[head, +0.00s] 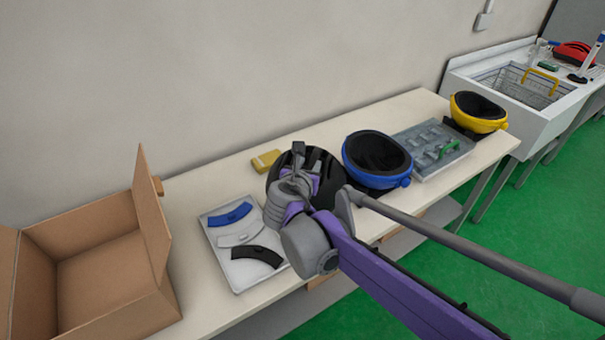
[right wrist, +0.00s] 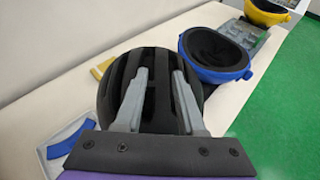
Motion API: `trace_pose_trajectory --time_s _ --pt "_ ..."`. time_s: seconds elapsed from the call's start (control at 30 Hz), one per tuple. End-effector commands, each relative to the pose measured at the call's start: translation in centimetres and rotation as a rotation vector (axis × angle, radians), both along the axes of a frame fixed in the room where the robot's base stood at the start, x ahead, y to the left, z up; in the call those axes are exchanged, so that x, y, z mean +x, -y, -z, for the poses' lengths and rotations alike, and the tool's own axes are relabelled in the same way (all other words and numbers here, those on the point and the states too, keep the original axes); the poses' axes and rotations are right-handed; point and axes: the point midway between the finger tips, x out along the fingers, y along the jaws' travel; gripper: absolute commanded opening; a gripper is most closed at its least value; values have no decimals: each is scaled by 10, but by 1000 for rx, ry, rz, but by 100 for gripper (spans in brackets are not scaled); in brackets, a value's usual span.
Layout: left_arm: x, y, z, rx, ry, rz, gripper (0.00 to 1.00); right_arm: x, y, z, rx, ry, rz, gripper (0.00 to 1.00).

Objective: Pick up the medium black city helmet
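The black helmet (head: 330,172) sits on the long table, dome up, partly hidden behind my right gripper (head: 298,160) and wrist in the head view. In the right wrist view the black helmet (right wrist: 158,62) shows a slotted shell, and the two grey fingers of my right gripper (right wrist: 160,75) stand apart in front of it. The fingers are open; I cannot tell whether they touch the shell. My left gripper is not in view.
A blue helmet (head: 408,180) stands close on the right, then a grey tray (head: 455,150) and a yellow helmet (head: 497,122). A tray (head: 215,222) with curved pieces and an open cardboard box (head: 160,225) are on the left. A yellow block (head: 265,160) lies behind.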

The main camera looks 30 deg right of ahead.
Motion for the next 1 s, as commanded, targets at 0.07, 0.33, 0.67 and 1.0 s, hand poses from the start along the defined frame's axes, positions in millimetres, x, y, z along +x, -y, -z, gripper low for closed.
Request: trace_pose_trajectory --time_s 0.07,0.33,0.67,1.0 --pt "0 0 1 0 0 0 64 9 10 5 -1 0 4 38" --pt "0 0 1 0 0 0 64 31 28 17 4 2 4 38" --pt "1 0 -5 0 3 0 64 62 55 29 4 2 5 38" --pt "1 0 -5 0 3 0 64 69 60 33 5 2 3 38"
